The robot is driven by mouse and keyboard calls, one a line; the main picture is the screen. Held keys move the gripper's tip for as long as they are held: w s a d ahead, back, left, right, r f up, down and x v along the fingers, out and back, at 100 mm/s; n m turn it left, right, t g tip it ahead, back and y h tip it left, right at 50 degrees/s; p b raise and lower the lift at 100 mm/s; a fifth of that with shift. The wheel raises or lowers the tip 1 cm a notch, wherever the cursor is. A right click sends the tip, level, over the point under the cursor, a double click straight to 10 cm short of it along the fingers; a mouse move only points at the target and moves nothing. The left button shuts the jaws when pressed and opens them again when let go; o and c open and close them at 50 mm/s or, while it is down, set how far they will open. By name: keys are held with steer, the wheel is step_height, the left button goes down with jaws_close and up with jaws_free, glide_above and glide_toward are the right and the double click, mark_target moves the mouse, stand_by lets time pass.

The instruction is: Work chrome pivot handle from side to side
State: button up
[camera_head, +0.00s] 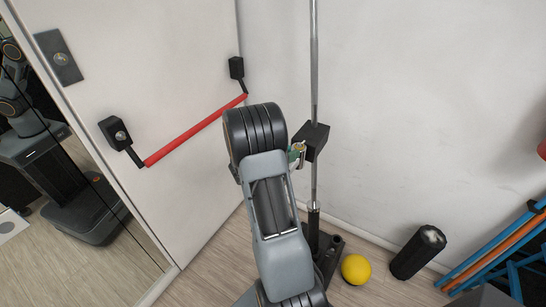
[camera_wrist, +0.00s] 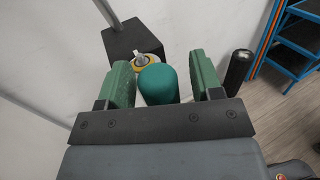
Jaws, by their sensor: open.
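A black box (camera_head: 314,141) is fixed on a vertical chrome pole by the wall. It also shows in the wrist view (camera_wrist: 122,42), with a yellow ring and a small chrome piece, apparently the pivot handle (camera_wrist: 139,57), on its face. A teal rounded knob or grip (camera_wrist: 158,84) stands in front of it; I cannot tell whether it joins the chrome piece. My gripper (camera_wrist: 161,62) is open, its green fingers on either side of the teal part, with a gap visible on the right. In the head view my arm hides most of the gripper and handle.
A white door with a red push bar (camera_head: 195,130) is at left, beside a mirror. A yellow ball (camera_head: 355,269) and a black roller (camera_head: 418,252) lie on the floor at right, near a blue rack (camera_head: 490,250). The wall beside the pole is bare.

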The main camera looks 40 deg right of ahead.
steer(key=w+a+b, duration=0.2)
steer(key=a, duration=1)
steer(key=shift+w+a, duration=0.15)
steer(key=shift+a, duration=0.05)
steer(key=s+a+m+y, duration=0.1)
steer(key=s+a+r+m+y, duration=0.1)
steer(key=s+m+y, duration=0.1)
steer(key=s+a+m+g+y, duration=0.1)
steer(key=s+m, duration=0.1)
steer(key=shift+a+r+y, duration=0.25)
steer(key=shift+a+y, duration=0.05)
steer(key=shift+y, duration=0.1)
steer(key=s+a+r+m+t+y, duration=0.1)
steer(key=a+m+t+y, duration=0.3)
steer(key=a, duration=0.5)
steer(key=s+a+r+m+t+y, duration=0.1)
steer(key=s+a+m+t+y, duration=0.2)
steer(key=a+m+y, duration=0.3)
steer(key=s+a+y, duration=0.1)
steer(key=a+y, duration=0.1)
steer(key=a, duration=0.1)
steer(key=shift+a+r+t+y, duration=0.25)
steer(key=shift+r+t+y, duration=0.05)
steer(key=shift+r+t, duration=0.1)
steer(key=shift+w+a+r+m, duration=0.1)
steer(key=shift+a+r+m, duration=0.05)
steer(key=shift+a+m, duration=0.2)
